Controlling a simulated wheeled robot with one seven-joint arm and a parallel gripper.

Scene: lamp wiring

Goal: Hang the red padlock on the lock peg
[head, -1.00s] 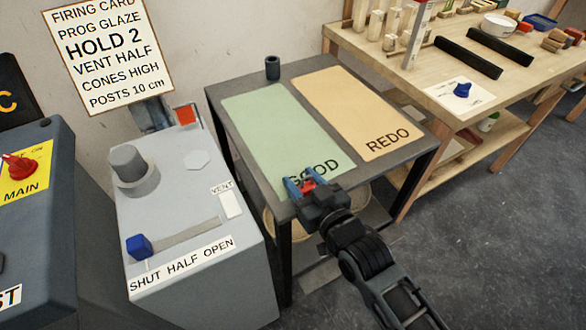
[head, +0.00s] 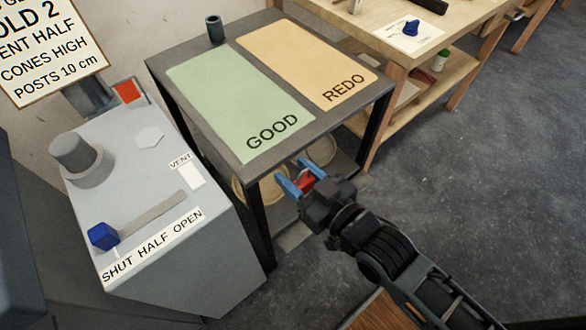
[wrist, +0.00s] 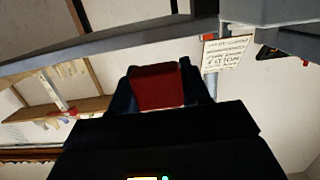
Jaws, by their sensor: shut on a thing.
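My gripper (head: 300,178), with blue fingertips, is shut on the red padlock (head: 306,182). In the wrist view the padlock (wrist: 157,88) shows as a red block between the dark fingers. Its shackle cannot be made out. I cannot pick out the lock peg in the current views.
The grey control box (head: 160,240) with a blue slider knob (head: 103,236) stands at left. The dark table (head: 158,66) bears green GOOD and orange REDO mats and a dark cup (head: 214,29). A wooden bench (head: 440,48) is at upper right. Open floor (head: 470,190) lies at right.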

